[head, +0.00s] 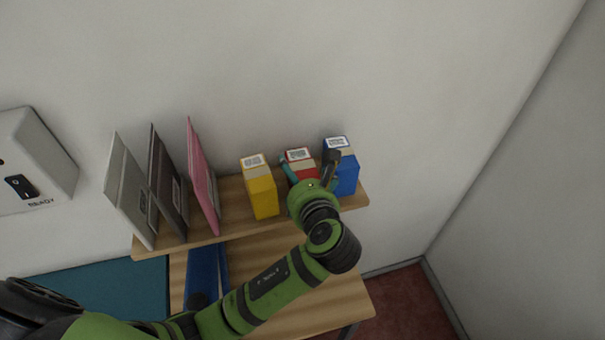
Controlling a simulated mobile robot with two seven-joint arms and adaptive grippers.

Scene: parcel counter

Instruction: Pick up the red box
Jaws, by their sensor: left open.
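The red box (301,155) stands upright on the wooden shelf, between a yellow box and a blue box. Its top carries a white label. Most of its front is hidden behind my left gripper and wrist. My left gripper (311,168) is open, with one finger at the left side of the red box and one at its right side, near the blue box. I cannot tell whether the fingers touch the box. My right gripper is not in view.
The yellow box (262,190) and the blue box (346,176) stand close on either side. A pink folder (202,175), a dark folder (168,185) and a grey folder (131,190) lean at the left of the shelf (232,202). A wall stands behind.

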